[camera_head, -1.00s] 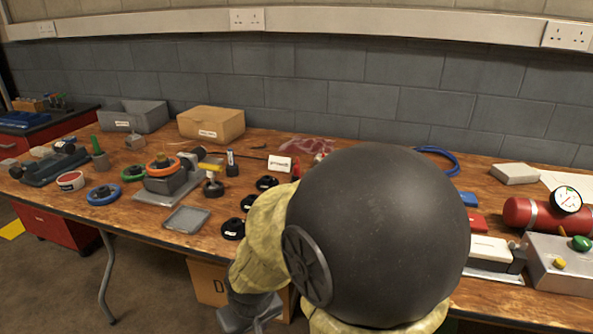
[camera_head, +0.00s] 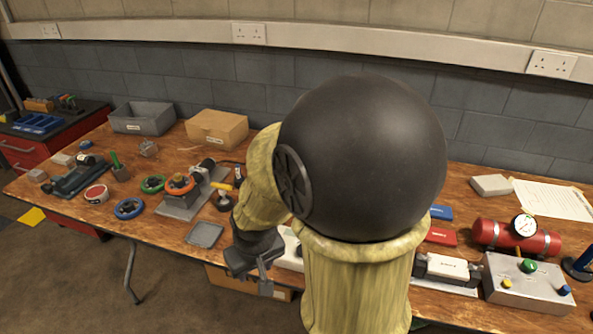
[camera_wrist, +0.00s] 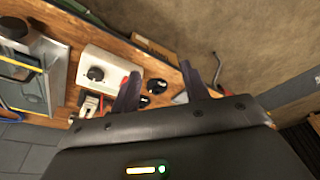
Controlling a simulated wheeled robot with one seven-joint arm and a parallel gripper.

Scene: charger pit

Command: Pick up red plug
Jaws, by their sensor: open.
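I cannot make out a red plug for certain in either view. My black-headed arm covers the middle of the bench in the head view. In the wrist view, a small white and reddish item (camera_wrist: 88,105) sits beside a white box with a black knob (camera_wrist: 104,68); it is too small to tell whether it is the plug. My gripper (camera_head: 252,278) hangs at the bench's front edge.
The wooden bench (camera_head: 160,248) holds a grey tray (camera_head: 205,234), a valve with an orange ring (camera_head: 180,184), and a blue ring (camera_head: 129,208) to the left. A red cylinder with gauge (camera_head: 545,243), a red box (camera_head: 441,236) and a grey control box (camera_head: 530,288) stand right.

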